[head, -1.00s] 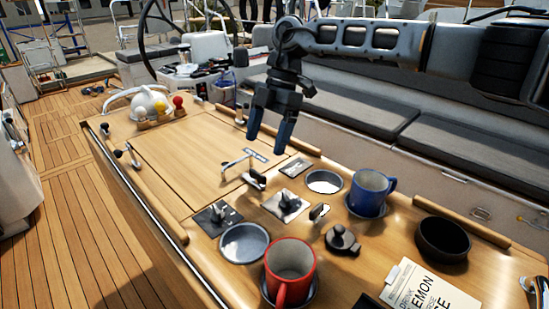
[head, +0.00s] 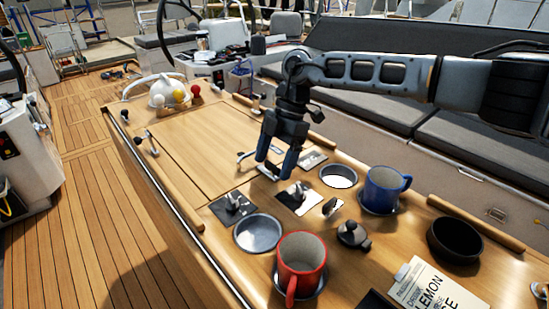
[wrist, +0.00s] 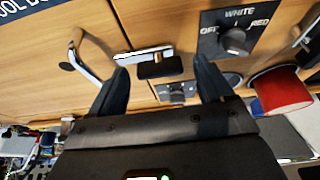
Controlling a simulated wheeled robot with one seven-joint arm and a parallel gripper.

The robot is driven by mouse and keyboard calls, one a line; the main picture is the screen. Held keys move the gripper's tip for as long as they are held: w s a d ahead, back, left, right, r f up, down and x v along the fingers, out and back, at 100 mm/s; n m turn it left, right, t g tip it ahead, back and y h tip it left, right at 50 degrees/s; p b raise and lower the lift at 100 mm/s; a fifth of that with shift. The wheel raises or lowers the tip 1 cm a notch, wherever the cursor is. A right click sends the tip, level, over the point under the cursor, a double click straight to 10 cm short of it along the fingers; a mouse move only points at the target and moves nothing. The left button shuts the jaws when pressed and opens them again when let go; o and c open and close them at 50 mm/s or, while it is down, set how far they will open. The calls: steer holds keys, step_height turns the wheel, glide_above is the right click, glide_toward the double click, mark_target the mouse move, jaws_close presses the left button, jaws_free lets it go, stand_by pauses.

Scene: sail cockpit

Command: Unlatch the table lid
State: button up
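The table lid (head: 195,145) is a flat wooden panel, seen closed in the head view. A small latch (wrist: 155,60) with a silver bar and a black base shows in the wrist view, ahead of and between my fingertips. In the head view the latch (head: 266,172) is partly hidden behind my fingers. A curved metal handle (wrist: 85,55) is left of it in the wrist view. My gripper (head: 276,163) points down over the table by the latch. Its two fingers (wrist: 163,75) are apart with nothing held; contact with the latch cannot be told.
A switch knob (wrist: 235,40) marked OFF, WHITE and RED is beside the latch. A red mug (head: 301,262), a blue mug (head: 384,188), a black bowl (head: 455,240) and a dark knob (head: 352,233) stand nearer.

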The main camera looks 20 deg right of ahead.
steer(key=c, duration=1)
steer(key=shift+n, duration=0.3)
steer(key=n+g+h, duration=0.1)
steer(key=n, duration=0.2)
steer(key=shift+w+a+n+b, duration=0.1)
steer(key=shift+w+n+b, duration=0.05)
steer(key=shift+n+b, duration=0.25)
steer(key=n, duration=0.2)
steer(key=n+g+h, duration=0.1)
steer(key=n, duration=0.1)
steer(key=shift+w+a+n+g+b, duration=0.1)
steer(key=shift+n+g+b, duration=0.2)
steer(key=shift+b, duration=0.1)
steer(key=n+h, duration=0.2)
steer(key=n, duration=0.2)
steer(key=shift+a+b, duration=0.1)
steer(key=shift+b, duration=0.25)
steer(key=shift+a+n+h, duration=0.1)
steer(key=shift+n+h, duration=0.8)
steer(key=shift+n, duration=1.5)
steer(key=o, duration=1.1)
steer(key=shift+c, duration=0.2)
